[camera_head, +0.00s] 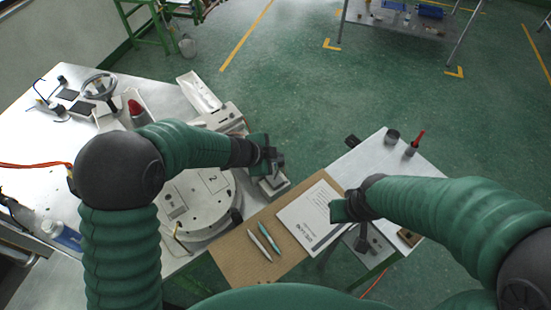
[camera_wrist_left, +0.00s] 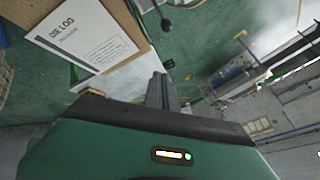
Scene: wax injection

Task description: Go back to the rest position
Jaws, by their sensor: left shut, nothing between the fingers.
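In the left wrist view the closed fingers (camera_wrist_left: 162,88) point at the floor and a table edge. My right gripper (camera_head: 342,209) is over the right side of the printed sheet (camera_head: 310,215); its fingers are too hidden to tell whether they are open.
The round white plate (camera_head: 205,200) sits on the left metal table (camera_head: 40,165). A dark cup (camera_head: 392,136) and a red-handled tool (camera_head: 415,143) stand on the right table. Green floor lies open beyond.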

